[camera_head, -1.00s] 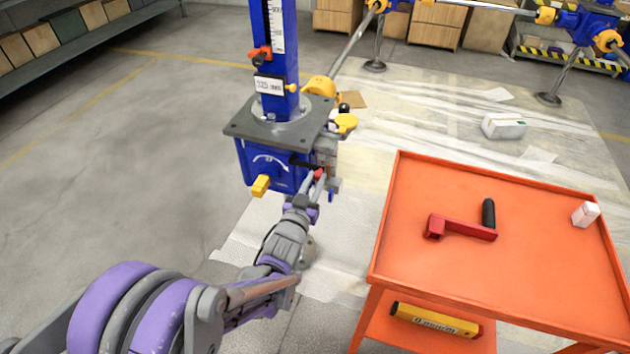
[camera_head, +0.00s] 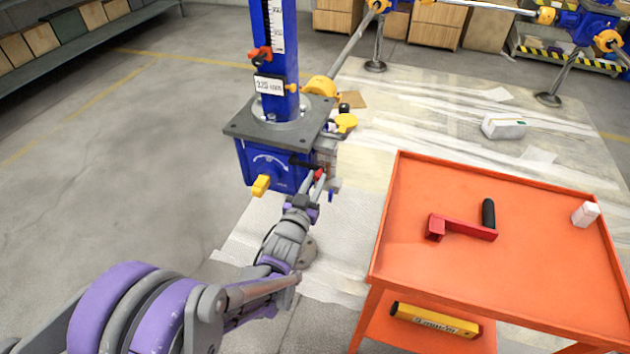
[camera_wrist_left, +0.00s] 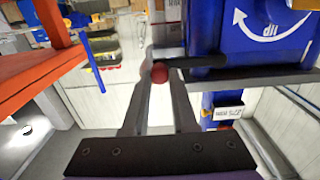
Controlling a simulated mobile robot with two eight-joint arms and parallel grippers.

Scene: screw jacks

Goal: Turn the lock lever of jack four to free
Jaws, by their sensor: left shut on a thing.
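In the left wrist view the black bar (camera_wrist_left: 200,61) runs beside the blue housing, and the red knob (camera_wrist_left: 159,73) lies between my fingers. My left gripper (camera_head: 319,182) is shut on the lever at its knob end. The lever's markings are not legible. My right gripper is not in view.
An orange cart (camera_head: 450,275) stands to the right, holding a red crank with a black grip (camera_head: 465,228) and a small white box (camera_head: 585,214). A yellow level (camera_head: 434,320) is on its lower shelf. A yellow knob (camera_head: 261,185) sticks out at the jack's front.

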